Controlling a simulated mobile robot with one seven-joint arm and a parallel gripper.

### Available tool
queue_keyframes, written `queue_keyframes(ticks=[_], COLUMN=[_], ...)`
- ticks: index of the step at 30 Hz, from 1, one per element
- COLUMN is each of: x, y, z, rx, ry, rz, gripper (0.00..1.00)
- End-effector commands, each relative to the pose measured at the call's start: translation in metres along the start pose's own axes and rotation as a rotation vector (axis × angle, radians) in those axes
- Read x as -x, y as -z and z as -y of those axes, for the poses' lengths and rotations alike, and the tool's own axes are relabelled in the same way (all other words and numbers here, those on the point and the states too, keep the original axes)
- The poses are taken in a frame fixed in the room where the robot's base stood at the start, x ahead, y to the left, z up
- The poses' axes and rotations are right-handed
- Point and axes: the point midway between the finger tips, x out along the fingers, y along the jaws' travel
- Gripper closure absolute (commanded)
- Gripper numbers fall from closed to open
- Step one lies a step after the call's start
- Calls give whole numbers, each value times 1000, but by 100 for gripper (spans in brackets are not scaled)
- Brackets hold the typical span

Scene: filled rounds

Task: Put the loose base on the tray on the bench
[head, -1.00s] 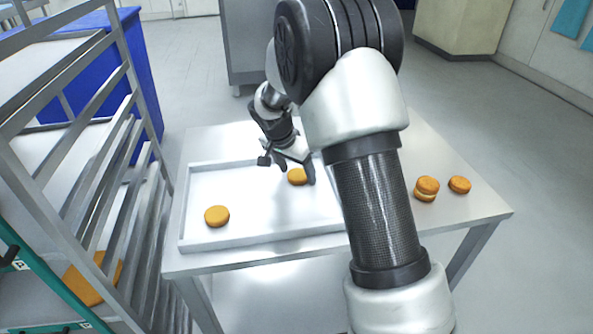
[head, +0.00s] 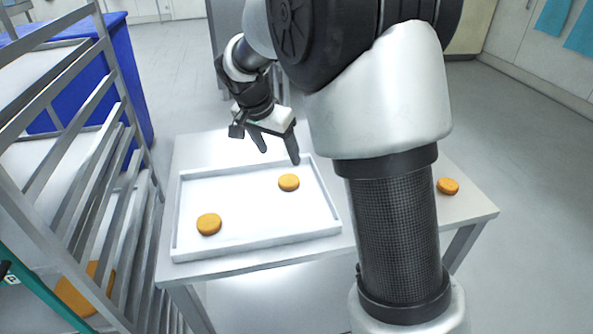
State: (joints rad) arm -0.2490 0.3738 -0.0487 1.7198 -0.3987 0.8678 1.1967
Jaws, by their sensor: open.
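The white tray (head: 253,239) lies on the left part of the steel bench (head: 473,213). One round orange-brown base (head: 209,224) sits in the tray near its front left corner. Another base (head: 289,182) sits in the tray towards the back right. My gripper (head: 279,154) is open and empty, raised above the back right of the tray and apart from the base there. One loose round (head: 447,186) lies on the bare bench to the right of my arm. My arm hides the middle right of the bench, where a filled round showed earlier.
A metal rack (head: 88,145) stands close against the bench's left side, with an orange-brown item (head: 80,290) low in it. A blue cabinet (head: 135,75) stands behind the rack. The tray's middle and right front are bare.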

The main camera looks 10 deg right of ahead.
Motion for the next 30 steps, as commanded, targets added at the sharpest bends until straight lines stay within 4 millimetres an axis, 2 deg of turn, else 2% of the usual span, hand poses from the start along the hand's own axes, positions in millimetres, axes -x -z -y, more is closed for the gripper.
queue_keyframes(ticks=[5,9,13,15,18,21,25,30], x=[64,112,142,150,156,157,156,156], y=[-6,-34,-69,-89,-113,-129,-139,-140], z=[-56,-117,-166,-188,-209,-221,-228,-228], rx=[118,273,422,495,584,644,681,688], ry=[74,153,226,258,293,316,327,329], rz=[15,15,-13,-34,-66,-90,-103,-103], gripper=[34,34,34,34,34,34,34,34])
